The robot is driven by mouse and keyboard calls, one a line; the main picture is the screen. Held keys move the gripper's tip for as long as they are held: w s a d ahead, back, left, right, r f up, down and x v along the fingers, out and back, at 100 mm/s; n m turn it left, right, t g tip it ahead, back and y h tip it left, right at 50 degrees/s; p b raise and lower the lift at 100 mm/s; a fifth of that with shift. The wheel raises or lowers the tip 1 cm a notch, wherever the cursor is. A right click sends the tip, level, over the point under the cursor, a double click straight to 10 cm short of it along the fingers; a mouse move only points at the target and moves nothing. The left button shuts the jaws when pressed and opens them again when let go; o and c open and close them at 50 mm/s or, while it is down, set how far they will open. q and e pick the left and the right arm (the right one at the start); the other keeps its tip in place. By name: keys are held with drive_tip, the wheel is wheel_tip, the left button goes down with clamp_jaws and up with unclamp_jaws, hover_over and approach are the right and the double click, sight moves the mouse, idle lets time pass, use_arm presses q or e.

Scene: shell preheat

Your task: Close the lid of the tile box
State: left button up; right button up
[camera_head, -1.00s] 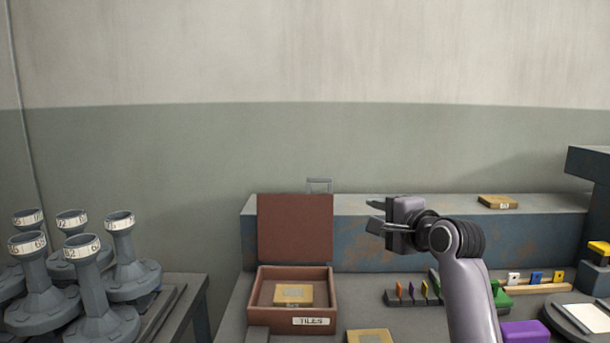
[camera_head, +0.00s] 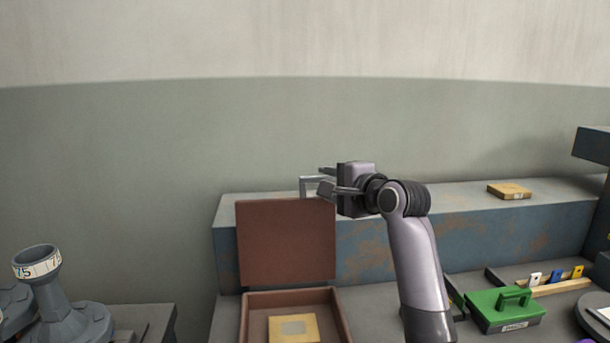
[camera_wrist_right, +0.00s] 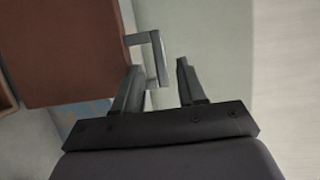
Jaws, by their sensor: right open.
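The tile box (camera_head: 343,318) is brown and open, with a yellow tile (camera_head: 293,329) inside. Its lid (camera_head: 286,243) stands upright at the back, and a grey metal handle (camera_head: 304,187) sticks up from its top edge. My right gripper (camera_head: 325,181) is open at the handle, with its fingers pointing left. In the right wrist view, the handle (camera_wrist_right: 160,58) reaches in between the open fingertips (camera_wrist_right: 160,72), close to the left finger. I cannot tell whether they touch. The lid (camera_wrist_right: 65,52) also shows there. My left gripper is not in view.
A blue-grey rusty ledge (camera_head: 460,238) runs behind the lid, with a yellow tile block (camera_head: 509,191) on top. A green case (camera_head: 505,310) stands at the right. Grey numbered stands (camera_head: 58,305) are at the lower left. The air above the box is clear.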

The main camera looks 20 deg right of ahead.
sight(318, 180)
drive_tip(key=shift+p+x, duration=0.3)
drive_tip(key=shift+x, duration=3.15)
drive_tip(key=shift+c, duration=0.3)
clamp_jaws()
